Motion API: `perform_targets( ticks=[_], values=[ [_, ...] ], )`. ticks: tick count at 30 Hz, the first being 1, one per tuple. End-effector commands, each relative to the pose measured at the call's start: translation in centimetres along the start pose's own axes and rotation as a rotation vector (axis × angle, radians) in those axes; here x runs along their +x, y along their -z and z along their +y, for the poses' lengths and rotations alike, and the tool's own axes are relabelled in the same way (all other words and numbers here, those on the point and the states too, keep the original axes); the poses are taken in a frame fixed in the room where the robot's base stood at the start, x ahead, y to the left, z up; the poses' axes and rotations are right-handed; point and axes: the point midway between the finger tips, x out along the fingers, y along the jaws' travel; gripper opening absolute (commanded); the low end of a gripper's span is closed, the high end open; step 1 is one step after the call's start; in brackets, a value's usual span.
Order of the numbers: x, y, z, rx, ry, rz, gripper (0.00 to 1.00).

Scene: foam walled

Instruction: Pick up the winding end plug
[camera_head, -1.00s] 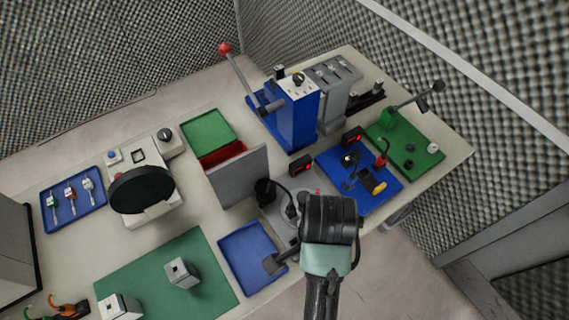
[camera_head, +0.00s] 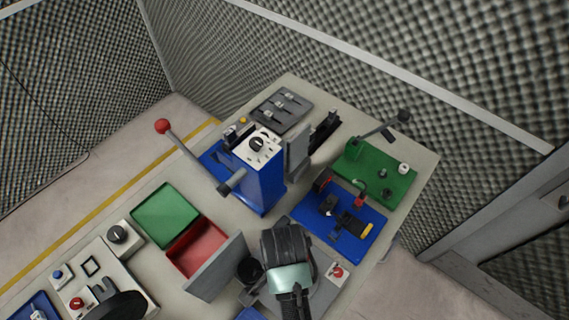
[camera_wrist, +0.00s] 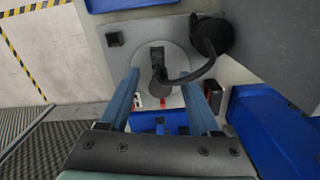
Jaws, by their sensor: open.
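A dark plug-like part (camera_wrist: 158,62) stands on a pale round disc (camera_wrist: 177,62) in the wrist view, with a thick black cable curving right from it. I take it for the winding end plug, but I cannot be sure. My gripper (camera_wrist: 162,82) is open, its two blue fingers on either side of the dark part. I see no finger contact, and their depth relative to it is hard to tell. In the head view my dark wrist (camera_head: 288,250) covers this spot, and the fingertips are hidden.
A black round piece (camera_wrist: 212,36) at the cable's far end sits by a grey upright panel (camera_head: 217,267). A blue tray (camera_head: 340,232) with small parts lies right, beside a green board (camera_head: 375,172). A blue lever press (camera_head: 257,175) stands behind.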

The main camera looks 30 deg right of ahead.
Motion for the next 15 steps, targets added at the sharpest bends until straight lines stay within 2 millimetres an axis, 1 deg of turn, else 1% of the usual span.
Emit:
perform_targets(
  ticks=[7, 11, 12, 15],
  values=[
    [1.7, -0.1, 0.3, 0.001, -0.003, -0.001, 0.64],
    [3.5, -0.2, 0.8, 0.001, -0.004, -0.002, 0.64],
    [4.2, -0.1, 0.8, 0.001, -0.003, -0.001, 0.64],
    [5.3, -0.1, 0.7, 0.0, -0.001, 0.0, 0.64]
  ],
)
